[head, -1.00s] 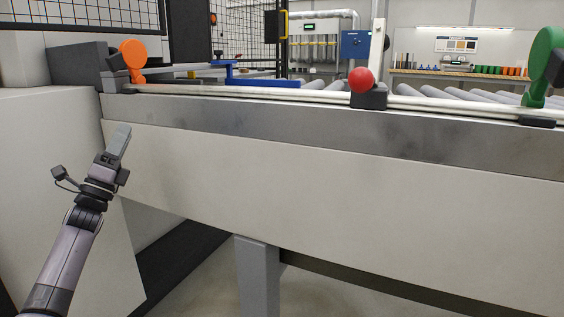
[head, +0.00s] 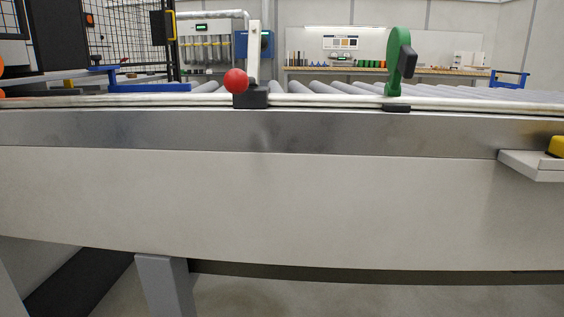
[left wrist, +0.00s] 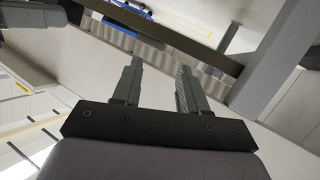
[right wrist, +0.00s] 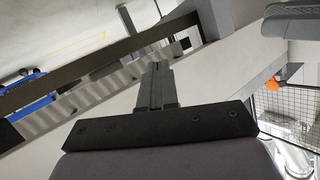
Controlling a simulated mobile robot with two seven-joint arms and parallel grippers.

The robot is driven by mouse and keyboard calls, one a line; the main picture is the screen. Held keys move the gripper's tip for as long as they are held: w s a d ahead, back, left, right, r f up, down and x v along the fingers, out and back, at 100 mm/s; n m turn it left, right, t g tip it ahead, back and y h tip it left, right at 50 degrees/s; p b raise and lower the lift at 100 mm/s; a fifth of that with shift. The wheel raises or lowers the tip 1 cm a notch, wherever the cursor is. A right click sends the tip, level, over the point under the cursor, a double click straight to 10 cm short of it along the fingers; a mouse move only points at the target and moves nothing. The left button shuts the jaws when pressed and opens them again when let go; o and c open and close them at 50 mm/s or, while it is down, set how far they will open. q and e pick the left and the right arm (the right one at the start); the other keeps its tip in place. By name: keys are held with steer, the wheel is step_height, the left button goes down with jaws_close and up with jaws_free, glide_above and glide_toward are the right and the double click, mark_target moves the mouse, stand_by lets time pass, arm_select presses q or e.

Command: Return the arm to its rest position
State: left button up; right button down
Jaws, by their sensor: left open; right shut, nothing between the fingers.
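Neither arm shows in the head view now. In the left wrist view my left gripper (left wrist: 160,80) has its two grey fingers apart with nothing between them. In the right wrist view my right gripper (right wrist: 157,75) has its fingers together and empty. Both grippers hang in free space beside the machine, touching nothing that I can see.
The long machine bed (head: 290,200) spans the view ahead, with rollers on top. A red knob (head: 236,81), a green lever (head: 396,60) and a ledge (head: 530,165) with a yellow part (head: 557,146) are along it. A grey leg (head: 165,285) stands below.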

arm_select(q)
steer(key=s+a+r+g+y+p, duration=0.1)
steer(key=a+r+p, duration=0.4)
steer(key=p, duration=1.1)
steer(key=s+a+r+g+y+p, duration=0.1)
steer(key=s+a+r+y+p, duration=0.2)
steer(key=r+p, duration=0.7)
steer(key=a+y+p, duration=0.1)
steer(key=a+p, duration=0.1)
steer(key=p, duration=0.4)
steer(key=shift+r+p, duration=0.3)
steer(key=shift+p, duration=0.05)
arm_select(e)
steer(key=s+d+r+g+h, duration=0.1)
steer(key=d+r, duration=0.3)
steer(key=r, duration=0.4)
steer(key=s+d+r+g+h, duration=0.1)
steer(key=s+d+r+h, duration=0.2)
steer(key=d+r, duration=0.2)
step_height(320, 180, up, 3)
steer(key=shift+s+d+f+m+h, duration=0.1)
steer(key=shift+s+d+m+h, duration=0.2)
steer(key=shift+s+h, duration=0.1)
arm_select(q)
steer(key=shift+a, duration=0.1)
steer(key=shift+c, duration=0.3)
